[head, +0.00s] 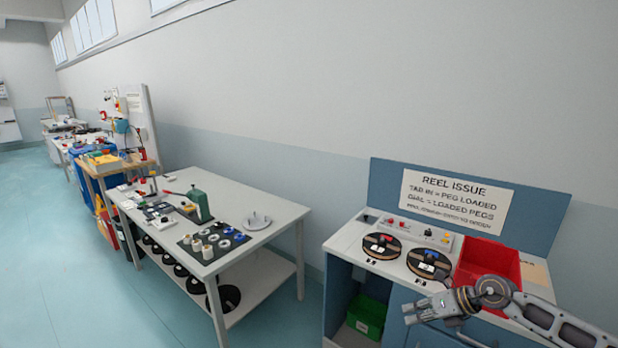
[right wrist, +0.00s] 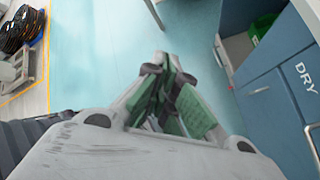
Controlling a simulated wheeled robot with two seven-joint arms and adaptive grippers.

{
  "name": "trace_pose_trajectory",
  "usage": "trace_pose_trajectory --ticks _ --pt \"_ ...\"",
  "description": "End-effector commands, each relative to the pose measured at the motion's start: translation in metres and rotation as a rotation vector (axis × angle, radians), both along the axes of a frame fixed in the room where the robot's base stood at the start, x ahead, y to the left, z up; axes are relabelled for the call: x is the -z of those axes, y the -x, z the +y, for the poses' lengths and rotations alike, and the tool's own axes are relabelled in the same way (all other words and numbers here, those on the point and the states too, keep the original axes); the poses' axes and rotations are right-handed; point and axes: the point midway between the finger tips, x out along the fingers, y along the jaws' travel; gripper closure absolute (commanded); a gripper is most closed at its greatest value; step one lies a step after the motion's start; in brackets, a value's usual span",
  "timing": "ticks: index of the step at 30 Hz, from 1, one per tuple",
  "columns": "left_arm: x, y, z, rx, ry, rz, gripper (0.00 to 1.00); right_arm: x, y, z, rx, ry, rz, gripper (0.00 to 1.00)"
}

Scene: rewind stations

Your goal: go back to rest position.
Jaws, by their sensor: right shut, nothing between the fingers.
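My right gripper (head: 416,311) comes in from the lower right of the head view, in front of the reel issue station. Its fingers are together and hold nothing. In the right wrist view the closed fingers of my right gripper (right wrist: 168,92) point out over the blue floor, beside the cabinet. My left gripper is in neither view.
The reel issue station (head: 345,240) carries two dark reels (head: 382,246) and a red bin (head: 487,265), with a green box (head: 367,315) below. A white table (head: 270,207) with small parts stands left of it. The blue floor (head: 60,270) is clear at the left.

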Motion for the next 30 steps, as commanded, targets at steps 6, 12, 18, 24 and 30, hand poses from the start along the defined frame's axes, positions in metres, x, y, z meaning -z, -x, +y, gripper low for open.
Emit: trace_pose_trajectory --ticks 6,12,18,24,30 --pt "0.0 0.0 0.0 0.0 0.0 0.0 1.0 0.005 -0.005 0.004 0.027 -0.049 0.011 1.0" --pt "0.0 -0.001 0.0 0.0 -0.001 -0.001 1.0 0.01 -0.013 0.008 0.066 -0.108 0.023 1.0" --pt "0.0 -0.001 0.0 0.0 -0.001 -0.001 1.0 0.02 -0.023 0.013 0.127 -0.195 0.045 1.0" --pt "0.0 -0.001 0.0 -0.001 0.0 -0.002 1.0 0.039 -0.039 0.016 0.238 -0.336 0.085 1.0" --pt "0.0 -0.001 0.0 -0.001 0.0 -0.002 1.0 0.074 -0.058 0.011 0.428 -0.531 0.151 1.0"
